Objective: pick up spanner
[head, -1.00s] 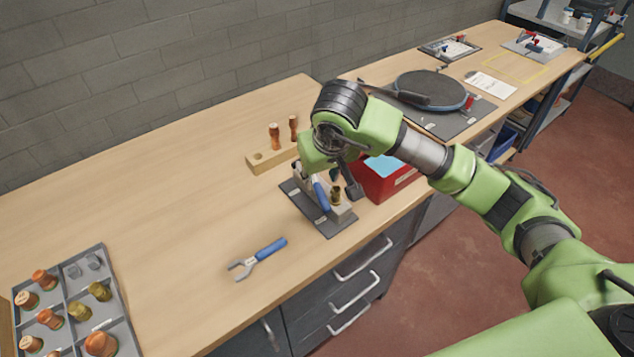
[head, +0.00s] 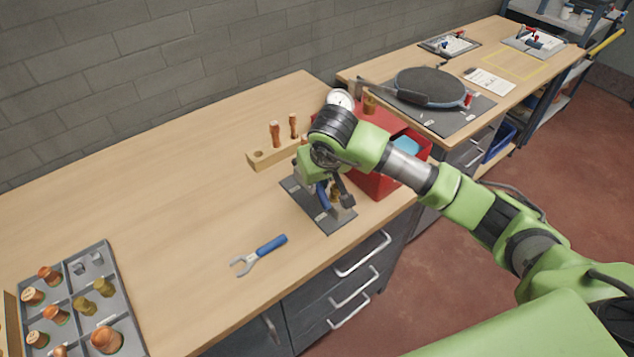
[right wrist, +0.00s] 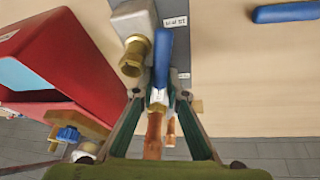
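The spanner (head: 259,255) lies flat on the workbench, with a blue handle and a grey open jaw pointing left. Part of its blue handle shows at the upper right of the right wrist view (right wrist: 285,12). My right gripper (head: 337,187) is over the dark fixture plate, to the right of and apart from the spanner. In the right wrist view its fingers (right wrist: 160,97) are spread, with a blue lever (right wrist: 163,55) on the fixture seen between them. I cannot tell whether they touch it. My left gripper is not in view.
The fixture plate (head: 301,202) carries a metal block with brass fittings. A red bin (head: 377,183) stands right of it, and a wooden block (head: 262,160) with copper pieces behind. A grey tray (head: 122,302) of fittings is at lower left. Bench around the spanner is clear.

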